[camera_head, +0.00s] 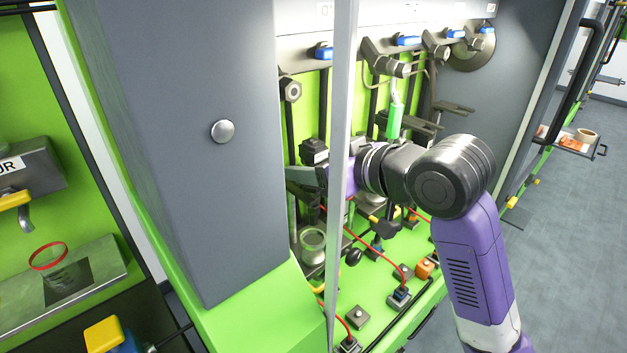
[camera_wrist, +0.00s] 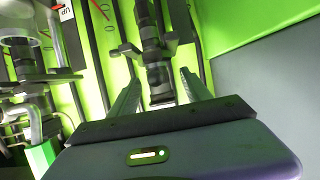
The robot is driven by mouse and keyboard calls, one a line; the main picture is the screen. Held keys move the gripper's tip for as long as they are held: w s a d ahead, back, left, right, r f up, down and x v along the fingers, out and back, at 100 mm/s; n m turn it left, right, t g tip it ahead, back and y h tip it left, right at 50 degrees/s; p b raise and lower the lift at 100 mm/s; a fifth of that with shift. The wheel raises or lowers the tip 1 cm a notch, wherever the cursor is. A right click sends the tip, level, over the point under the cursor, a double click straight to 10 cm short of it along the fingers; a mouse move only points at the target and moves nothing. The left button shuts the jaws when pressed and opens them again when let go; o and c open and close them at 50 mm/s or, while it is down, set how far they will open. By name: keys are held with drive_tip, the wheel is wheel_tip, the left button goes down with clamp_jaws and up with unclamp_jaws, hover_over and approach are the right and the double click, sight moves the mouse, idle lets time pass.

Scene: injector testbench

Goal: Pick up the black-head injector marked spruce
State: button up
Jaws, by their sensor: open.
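A black-headed injector (camera_wrist: 153,60) stands in the wrist view between the two fingers of my gripper (camera_wrist: 162,77). The fingers are spread, with visible gaps on both sides of it. In the head view a black head (camera_head: 314,150) shows just above my gripper (camera_head: 303,177), which reaches in from the right, partly behind a pale frame post. I cannot read a spruce mark on it. Its lower part is hidden by my gripper in the head view.
A grey cabinet panel (camera_head: 190,150) stands close left of my gripper, and the pale post (camera_head: 342,100) crosses in front. A green-bodied part (camera_head: 395,121) hangs to the right. Red cables (camera_head: 384,252) and small fittings crowd the green bench floor (camera_head: 240,318).

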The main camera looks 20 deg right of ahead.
clamp_jaws()
drive_tip(key=shift+r, duration=0.1)
idle(1.2)
